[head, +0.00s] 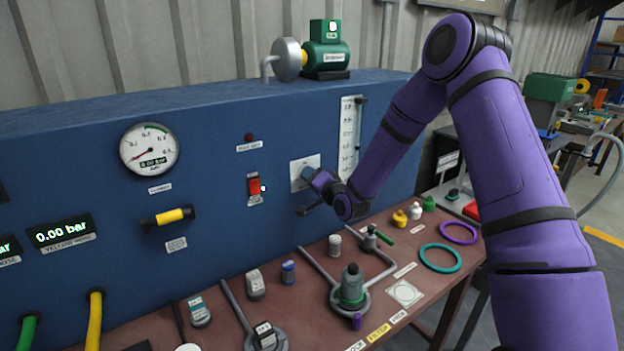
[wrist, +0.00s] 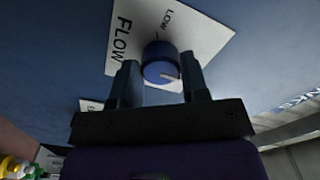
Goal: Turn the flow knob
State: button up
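The flow knob is a round blue knob (wrist: 160,62) with a pale pointer mark, on a white plate (wrist: 205,45) marked FLOW and LOW in the wrist view. In the head view the plate (head: 297,184) is on the blue panel, and my gripper hides most of the knob. My gripper (wrist: 162,75) has its two fingers apart, one on each side of the knob, with the tips at about its edges. I cannot tell whether they press on it. In the head view my gripper (head: 314,178) is right at the plate.
A red switch (head: 254,186), a yellow-handled bar (head: 168,217) and a round gauge (head: 149,148) are on the panel to the left. A clear flow tube (head: 349,140) stands just right of the plate. The bench (head: 140,290) below carries fittings, rings and meters.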

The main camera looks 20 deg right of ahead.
jog(key=o, duration=0.4)
jog(key=shift+c, duration=0.2)
jog(key=shift+s, duration=0.1)
jog(key=v, duration=1)
jog(key=shift+s+d, duration=0.15)
jog(key=shift+s, duration=0.15)
jog(key=shift+r, duration=0.1)
